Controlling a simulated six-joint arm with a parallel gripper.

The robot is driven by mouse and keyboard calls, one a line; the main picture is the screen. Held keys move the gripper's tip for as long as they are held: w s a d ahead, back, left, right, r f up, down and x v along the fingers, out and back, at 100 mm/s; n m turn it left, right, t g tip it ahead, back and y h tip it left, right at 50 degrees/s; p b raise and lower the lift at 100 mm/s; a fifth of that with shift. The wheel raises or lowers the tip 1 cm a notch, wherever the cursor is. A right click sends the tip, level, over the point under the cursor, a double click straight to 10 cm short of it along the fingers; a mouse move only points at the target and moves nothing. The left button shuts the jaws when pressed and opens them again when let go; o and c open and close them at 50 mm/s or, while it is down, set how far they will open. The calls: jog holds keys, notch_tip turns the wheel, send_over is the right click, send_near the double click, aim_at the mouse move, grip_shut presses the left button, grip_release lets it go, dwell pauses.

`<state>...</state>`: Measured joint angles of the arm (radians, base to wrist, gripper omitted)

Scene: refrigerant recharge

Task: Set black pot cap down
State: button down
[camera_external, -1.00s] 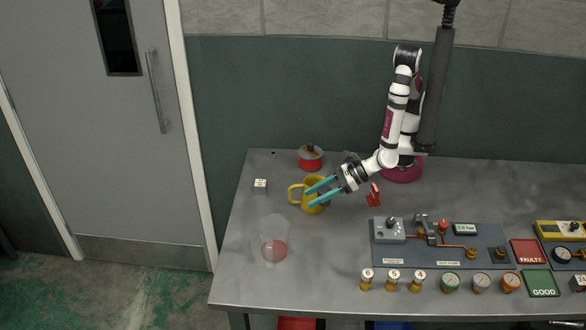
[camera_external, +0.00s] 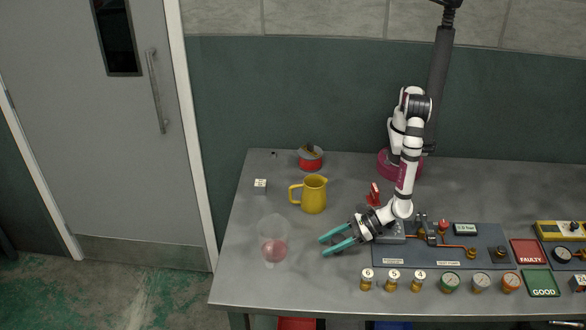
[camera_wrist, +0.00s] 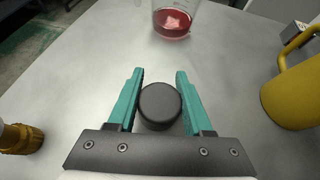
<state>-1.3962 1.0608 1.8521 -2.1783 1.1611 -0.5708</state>
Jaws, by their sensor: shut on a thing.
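The black pot cap (camera_wrist: 160,106) is a short, round, dark piece with a flat top. In the wrist view it sits between the two teal fingers of my gripper (camera_wrist: 158,73), with a finger against each side. In the external view my gripper (camera_external: 322,246) is low over the grey table, left of the grey panel, with its fingers pointing left. The cap is hard to make out there, mostly hidden by the fingers. I cannot tell whether its underside touches the table.
A clear beaker with red liquid (camera_external: 273,250) stands left of my fingertips. A yellow jug (camera_external: 314,195) stands behind them. Brass weights (camera_external: 367,283) stand at the front right. A red-banded pot (camera_external: 311,162) is at the back. Bare table (camera_external: 315,285) lies in front.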

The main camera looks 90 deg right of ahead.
jog(key=shift+c, duration=1.6)
grip_release()
